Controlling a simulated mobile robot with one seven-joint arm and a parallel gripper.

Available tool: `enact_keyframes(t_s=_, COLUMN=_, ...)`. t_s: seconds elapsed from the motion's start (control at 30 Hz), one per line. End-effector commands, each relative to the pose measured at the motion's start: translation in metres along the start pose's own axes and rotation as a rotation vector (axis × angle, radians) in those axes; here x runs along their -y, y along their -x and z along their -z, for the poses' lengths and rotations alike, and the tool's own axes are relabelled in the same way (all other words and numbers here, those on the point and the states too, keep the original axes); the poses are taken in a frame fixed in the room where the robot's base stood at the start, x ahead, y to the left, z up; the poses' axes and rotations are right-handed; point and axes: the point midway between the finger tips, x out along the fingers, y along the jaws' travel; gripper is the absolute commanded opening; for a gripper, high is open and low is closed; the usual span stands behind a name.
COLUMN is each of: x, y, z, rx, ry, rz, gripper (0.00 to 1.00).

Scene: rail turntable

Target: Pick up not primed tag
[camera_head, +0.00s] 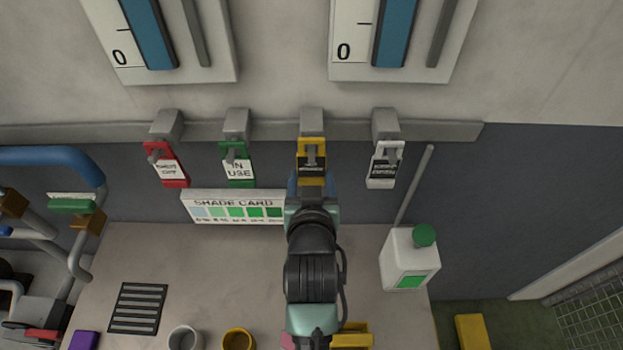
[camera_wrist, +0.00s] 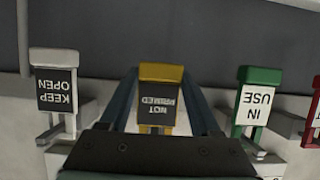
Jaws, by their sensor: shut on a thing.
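The not primed tag (camera_head: 311,148) is yellow with a black label and hangs at a grey hook on the wall rail, third from the left. In the wrist view the not primed tag (camera_wrist: 161,74) appears upside down, with its lettering readable. My gripper (camera_head: 311,184) reaches up to it from below, a finger on each side. In the wrist view my gripper (camera_wrist: 160,95) is shut on the tag's sides. The tag's lower part is partly hidden by my gripper in the head view.
A red tag (camera_head: 168,171) and green IN USE tag (camera_head: 240,172) hang left; a white KEEP OPEN tag (camera_head: 384,166) hangs right. A shade card (camera_head: 230,207) stands below. Blue-grey wall between tags is clear.

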Motion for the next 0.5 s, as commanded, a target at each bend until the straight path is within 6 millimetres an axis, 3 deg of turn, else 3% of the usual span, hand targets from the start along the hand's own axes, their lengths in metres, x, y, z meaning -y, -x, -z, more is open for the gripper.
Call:
enact_keyframes(t_s=0.1, x=0.0, y=0.005, z=0.005, rx=-0.002, ry=0.0, rz=0.0, gripper=0.11)
enact_keyframes(t_s=0.27, x=-0.001, y=0.026, z=-0.006, rx=0.001, ry=0.001, rz=0.0, gripper=0.11)
enact_keyframes(t_s=0.5, x=-0.001, y=0.072, z=-0.028, rx=0.001, ry=0.001, rz=-0.001, gripper=0.11)
